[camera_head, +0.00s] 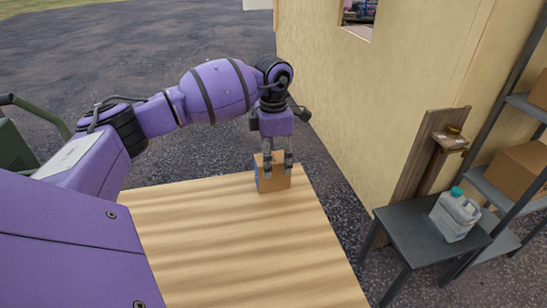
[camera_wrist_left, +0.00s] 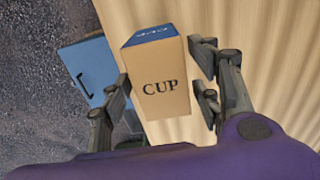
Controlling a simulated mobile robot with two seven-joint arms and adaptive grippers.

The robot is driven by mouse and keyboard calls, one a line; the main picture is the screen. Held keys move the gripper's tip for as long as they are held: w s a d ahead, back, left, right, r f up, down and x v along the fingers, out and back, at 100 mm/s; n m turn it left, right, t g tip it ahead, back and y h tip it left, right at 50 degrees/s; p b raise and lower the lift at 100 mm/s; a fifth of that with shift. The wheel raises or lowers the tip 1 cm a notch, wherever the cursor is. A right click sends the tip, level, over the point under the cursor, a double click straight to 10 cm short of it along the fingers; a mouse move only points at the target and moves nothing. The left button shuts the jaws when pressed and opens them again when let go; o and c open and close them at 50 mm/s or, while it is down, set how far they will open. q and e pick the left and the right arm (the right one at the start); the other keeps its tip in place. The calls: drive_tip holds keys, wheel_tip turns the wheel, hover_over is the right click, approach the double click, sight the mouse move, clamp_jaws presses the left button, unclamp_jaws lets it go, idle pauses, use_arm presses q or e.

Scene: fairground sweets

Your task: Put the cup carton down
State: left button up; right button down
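The cup carton (camera_head: 274,183) is a small orange-brown box with a blue side, upright at the table's far right corner. In the left wrist view the carton (camera_wrist_left: 163,88) shows the word CUP and a blue face. My left gripper (camera_head: 278,165) points down over it. My right gripper is not in view.
The table is bare in front of the carton. A yellow wall (camera_head: 370,100) stands to the right. A grey side table (camera_head: 410,235) holds a white jug (camera_head: 455,217), beside shelves with boxes (camera_head: 515,170). A blue object (camera_wrist_left: 88,67) lies left in the wrist view.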

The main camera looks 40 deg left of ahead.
use_arm(q)
drive_tip(key=shift+r, duration=0.1)
wheel_tip(320, 180, up, 12)
idle(0.7)
idle(0.4)
